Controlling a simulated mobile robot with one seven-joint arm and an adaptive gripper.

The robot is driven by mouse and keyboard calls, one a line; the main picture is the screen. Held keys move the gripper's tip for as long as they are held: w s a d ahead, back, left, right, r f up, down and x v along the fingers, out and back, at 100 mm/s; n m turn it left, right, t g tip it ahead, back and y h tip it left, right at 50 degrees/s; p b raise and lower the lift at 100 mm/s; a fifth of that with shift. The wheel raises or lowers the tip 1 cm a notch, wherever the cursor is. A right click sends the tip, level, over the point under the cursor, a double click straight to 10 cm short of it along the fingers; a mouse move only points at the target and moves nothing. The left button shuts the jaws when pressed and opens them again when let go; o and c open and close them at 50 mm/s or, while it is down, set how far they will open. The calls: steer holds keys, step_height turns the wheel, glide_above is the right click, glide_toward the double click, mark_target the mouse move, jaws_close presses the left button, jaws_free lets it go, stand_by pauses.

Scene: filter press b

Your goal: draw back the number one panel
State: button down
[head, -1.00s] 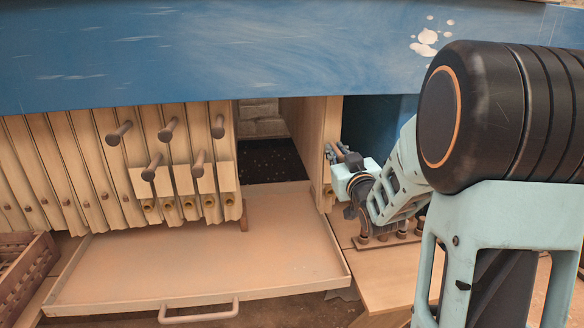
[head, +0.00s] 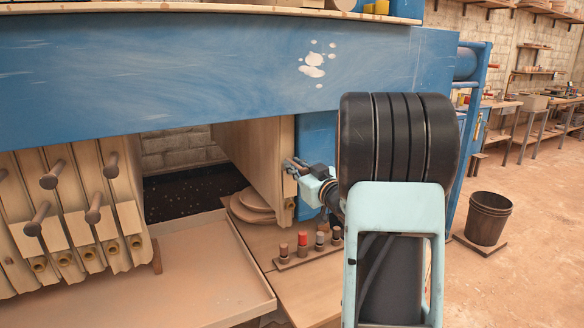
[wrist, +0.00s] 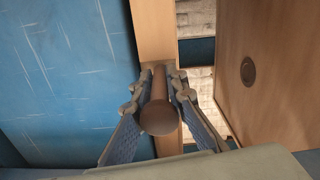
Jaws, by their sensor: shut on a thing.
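One wooden panel (head: 257,160) stands upright under the blue beam, apart from the rest of the stack. I take it for the number one panel, though no number is readable. My gripper (head: 293,166) is at its near edge. In the wrist view my gripper (wrist: 158,95) is shut around a round wooden peg handle (wrist: 160,118), seen end-on, in front of a wooden edge (wrist: 153,35). The other panels (head: 82,195), with pegs sticking out, stand side by side at the left of the head view. A wide gap lies between them and the held panel.
A shallow tray (head: 195,285) lies below the gap. Stacked round discs (head: 252,207) sit on the bench beside the panel's foot, with a rack of small red- and dark-topped pieces (head: 305,250) in front.

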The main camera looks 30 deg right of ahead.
steer(key=shift+a, duration=0.15)
steer(key=c, duration=1.9)
jaws_free()
steer(key=shift+c, duration=0.2)
steer(key=s, duration=1.2)
